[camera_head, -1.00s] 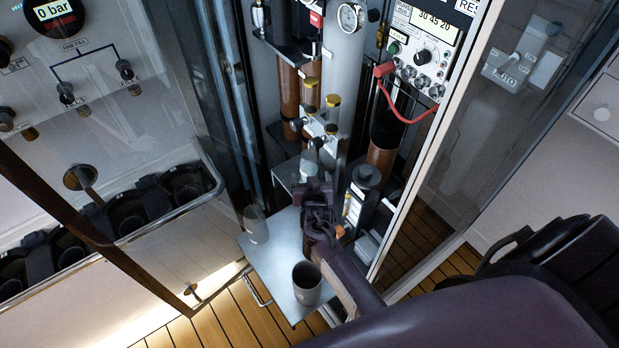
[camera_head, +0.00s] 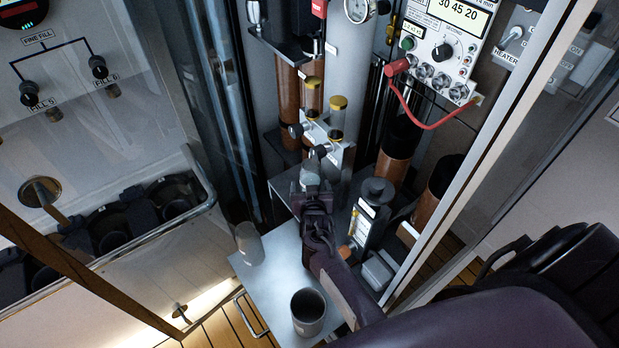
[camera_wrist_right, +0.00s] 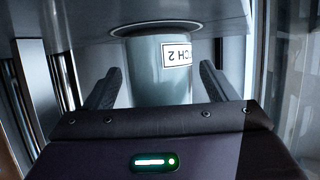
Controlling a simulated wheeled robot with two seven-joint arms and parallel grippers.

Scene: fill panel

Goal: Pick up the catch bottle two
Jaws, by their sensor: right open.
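Catch bottle two (camera_wrist_right: 158,82) is a grey-green cylinder in the right wrist view, with a white label whose visible part reads "CH 2". It sits under a flat metal surface, which hides its far end. My right gripper (camera_wrist_right: 160,70) is open, one dark finger on each side of the bottle, with visible gaps. In the head view, the bottle (camera_head: 310,175) is a small pale shape just beyond my right gripper (camera_head: 312,188), which partly hides it. My left gripper is not in view.
A metal shelf (camera_head: 275,285) below my right arm carries two grey cups, one in front (camera_head: 308,308) and one at left (camera_head: 249,243). A black instrument (camera_head: 368,215) stands close right of the gripper. Glass door frames (camera_head: 480,165) edge the cabinet.

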